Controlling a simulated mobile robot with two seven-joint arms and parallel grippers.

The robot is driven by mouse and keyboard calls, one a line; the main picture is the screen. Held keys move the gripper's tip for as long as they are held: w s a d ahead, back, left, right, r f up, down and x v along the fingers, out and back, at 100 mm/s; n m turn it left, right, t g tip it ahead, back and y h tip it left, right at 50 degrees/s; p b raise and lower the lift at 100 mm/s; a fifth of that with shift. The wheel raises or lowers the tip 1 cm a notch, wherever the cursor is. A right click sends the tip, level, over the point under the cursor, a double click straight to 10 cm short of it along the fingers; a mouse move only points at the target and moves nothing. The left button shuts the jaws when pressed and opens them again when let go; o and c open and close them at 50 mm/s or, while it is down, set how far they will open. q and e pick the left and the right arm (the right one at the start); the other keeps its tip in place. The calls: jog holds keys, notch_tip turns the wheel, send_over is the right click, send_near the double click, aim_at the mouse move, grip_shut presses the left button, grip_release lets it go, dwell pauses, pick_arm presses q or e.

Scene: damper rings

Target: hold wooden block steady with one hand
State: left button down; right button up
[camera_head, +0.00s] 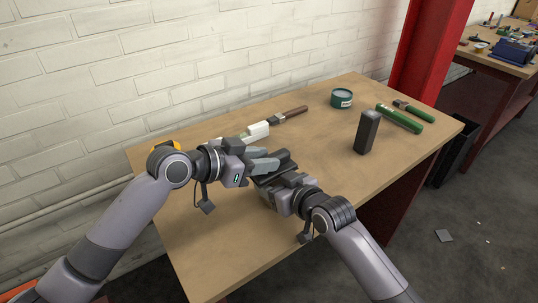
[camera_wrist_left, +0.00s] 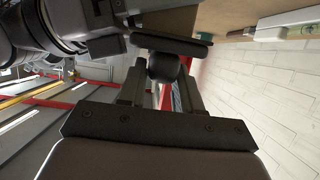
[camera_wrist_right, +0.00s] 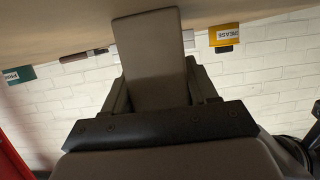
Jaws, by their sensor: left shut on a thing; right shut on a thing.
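My right gripper (camera_head: 272,183) is low over the near part of the workbench. In the right wrist view it is shut on a flat grey-brown block (camera_wrist_right: 150,55), which stands out between the fingers; I cannot tell from its colour that it is wood. My left gripper (camera_head: 272,165) is just behind and above the right one. In the left wrist view it is shut on a small dark rounded thing (camera_wrist_left: 163,67), close to a dark bar (camera_wrist_left: 172,46). The two grippers hide most of what they hold in the head view.
On the workbench (camera_head: 235,250) a dark upright block (camera_head: 367,133) stands at the right. A yellow grease container (camera_wrist_right: 224,37) is near the wall. The bench front is clear.

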pick_arm(q)
jog(key=shift+s+a+r, duration=0.1)
jog(key=shift+s+a, duration=0.35)
jog(key=shift+a, duration=0.15)
jog(key=shift+r, duration=3)
jog(key=shift+r, duration=1.5)
jog(key=shift+f, duration=0.15)
jog(key=shift+f, duration=3.45)
jog(key=shift+f, duration=1.1)
